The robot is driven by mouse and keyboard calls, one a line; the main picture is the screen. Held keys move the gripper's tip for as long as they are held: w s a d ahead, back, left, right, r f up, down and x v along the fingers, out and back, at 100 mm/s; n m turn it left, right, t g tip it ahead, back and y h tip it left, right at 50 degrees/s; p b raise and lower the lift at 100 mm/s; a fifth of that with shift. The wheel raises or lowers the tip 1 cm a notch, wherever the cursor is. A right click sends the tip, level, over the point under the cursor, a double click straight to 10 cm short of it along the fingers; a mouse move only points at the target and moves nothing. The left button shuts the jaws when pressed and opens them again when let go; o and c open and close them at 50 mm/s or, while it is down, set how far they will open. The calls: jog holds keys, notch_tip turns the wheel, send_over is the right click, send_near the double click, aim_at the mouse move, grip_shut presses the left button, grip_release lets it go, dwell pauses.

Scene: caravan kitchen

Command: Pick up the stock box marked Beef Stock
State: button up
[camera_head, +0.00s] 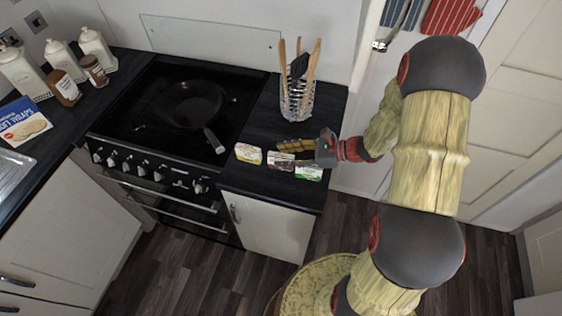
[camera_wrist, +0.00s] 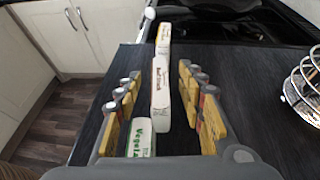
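The Beef Stock box (camera_wrist: 161,95) is a narrow white box with dark lettering. In the wrist view it stands between the two yellow fingers of my gripper (camera_wrist: 160,80), with a gap on each side. The fingers are open and do not appear to touch it. In the head view the Beef Stock box (camera_head: 281,162) is the middle one of three small boxes on the dark counter. My gripper (camera_head: 293,147) is low beside it, partly overlapping the box's upper edge.
A green-and-white Vegetable box (camera_wrist: 142,138) is close on one side and a yellow-and-white box (camera_head: 248,154) on the other. A wire utensil holder (camera_head: 297,103) stands behind. The hob with a pan (camera_head: 195,102) is at left. The counter's front edge is near.

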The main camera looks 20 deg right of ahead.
jog(key=shift+c, duration=0.2)
grip_shut()
dwell(0.3)
